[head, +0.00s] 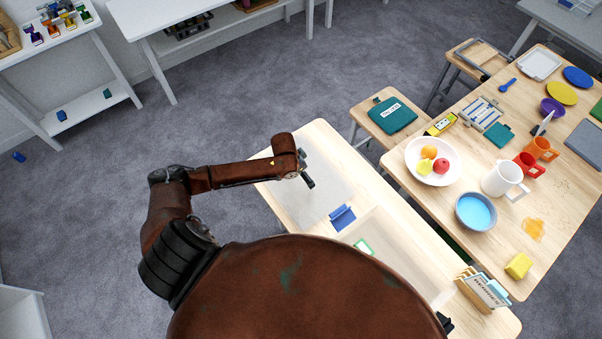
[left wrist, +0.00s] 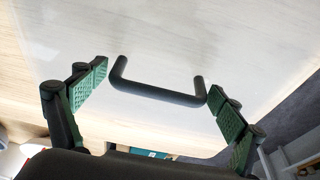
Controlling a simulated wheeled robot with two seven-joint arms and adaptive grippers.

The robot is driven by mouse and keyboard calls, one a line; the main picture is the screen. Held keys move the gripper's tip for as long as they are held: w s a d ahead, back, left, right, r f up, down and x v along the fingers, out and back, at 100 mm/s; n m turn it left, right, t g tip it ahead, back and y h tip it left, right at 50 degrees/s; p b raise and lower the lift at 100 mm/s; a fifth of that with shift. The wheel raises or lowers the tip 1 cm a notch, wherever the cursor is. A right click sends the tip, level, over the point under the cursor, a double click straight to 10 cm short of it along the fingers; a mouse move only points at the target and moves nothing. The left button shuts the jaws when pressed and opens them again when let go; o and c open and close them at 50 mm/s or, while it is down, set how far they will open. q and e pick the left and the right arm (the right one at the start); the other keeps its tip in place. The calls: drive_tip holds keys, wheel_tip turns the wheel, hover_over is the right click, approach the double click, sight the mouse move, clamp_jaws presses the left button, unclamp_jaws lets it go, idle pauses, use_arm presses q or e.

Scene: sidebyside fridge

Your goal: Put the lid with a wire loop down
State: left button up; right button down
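A dark loop handle (left wrist: 158,94) shows in the left wrist view, standing over a pale, flat surface. I cannot tell whether that surface is the lid or a mat on the table. My left gripper (left wrist: 160,98) has its green-padded fingers spread wide, one near each end of the loop. The finger tips look close to the loop, but I cannot tell whether they touch it. In the head view my left gripper (head: 305,179) is over the pale grey area (head: 325,200) of the near table, and the lid is not clear there. My right gripper is not recognisable.
On the near table are a blue folded item (head: 342,217), a green-edged card (head: 364,247) and a file box (head: 484,291). The right table holds a fruit bowl (head: 416,172), a white pitcher (head: 497,182) and a blue bowl (head: 475,212). A stool (head: 367,122) bears a teal case (head: 391,116).

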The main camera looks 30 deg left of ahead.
sight(295, 182)
use_arm(q)
drive_tip(key=shift+o, duration=0.9)
drive_tip(key=shift+r, duration=0.1)
drive_tip(key=shift+r, duration=0.3)
drive_tip(key=v, duration=1.1)
drive_tip(key=shift+r, duration=0.2)
drive_tip(key=shift+s, duration=0.15)
